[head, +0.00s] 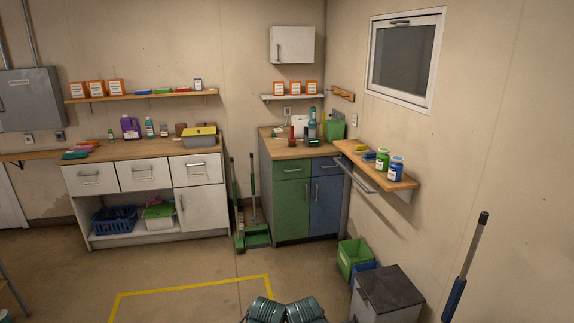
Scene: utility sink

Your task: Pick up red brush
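No brush is clearly recognisable as red at this distance. A small upright red object (292,135) stands on the counter above the green and blue cabinet; I cannot tell whether it is a brush. Neither gripper can be made out. Two dark ribbed shapes at the bottom centre appear to be parts of my own body.
The left counter (130,152) holds bottles and a yellow-lidded box. The right wall shelf (398,182) holds jars. A green bin (352,256) and a grey lidded bin (390,288) stand below. A broom and dustpan (257,236) lean between the cabinets. Floor inside the yellow tape is clear.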

